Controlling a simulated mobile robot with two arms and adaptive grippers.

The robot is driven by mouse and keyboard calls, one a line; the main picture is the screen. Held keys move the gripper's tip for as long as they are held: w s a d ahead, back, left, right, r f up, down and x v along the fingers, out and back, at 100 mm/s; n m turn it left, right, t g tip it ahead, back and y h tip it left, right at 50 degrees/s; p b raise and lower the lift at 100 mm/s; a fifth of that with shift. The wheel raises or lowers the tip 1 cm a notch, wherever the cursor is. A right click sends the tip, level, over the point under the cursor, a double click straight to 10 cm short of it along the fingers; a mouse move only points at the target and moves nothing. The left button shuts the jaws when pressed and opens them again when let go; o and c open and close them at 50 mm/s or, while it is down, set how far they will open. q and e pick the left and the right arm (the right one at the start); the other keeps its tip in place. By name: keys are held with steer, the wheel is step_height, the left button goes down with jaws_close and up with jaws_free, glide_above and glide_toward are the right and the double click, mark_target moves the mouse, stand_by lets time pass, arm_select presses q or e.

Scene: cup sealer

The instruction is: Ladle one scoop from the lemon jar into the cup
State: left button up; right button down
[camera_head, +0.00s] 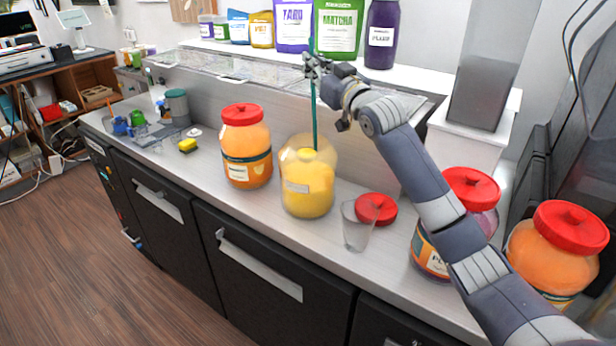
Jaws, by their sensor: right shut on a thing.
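The lemon jar (308,190) stands open on the counter, with yellow contents filling its lower part. A clear, empty-looking cup (357,226) stands to its right, near the counter's front edge. My right gripper (314,64) is above the jar and shut on the teal handle of the ladle (314,110). The ladle hangs upright, its lower end inside the jar; its bowl is hidden. A red lid (376,209) lies on the counter just behind and right of the cup. My left gripper is out of view.
A jar of orange contents with a red lid (246,148) stands left of the lemon jar. Two more red-lidded jars (566,240) stand at the right, one partly behind my right arm. Bags and a purple bottle (381,36) line the shelf behind.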

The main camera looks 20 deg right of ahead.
step_height(320, 180, up, 10)
steer(key=p, duration=0.8)
steer(key=shift+f, duration=0.15)
stand_by(0.9)
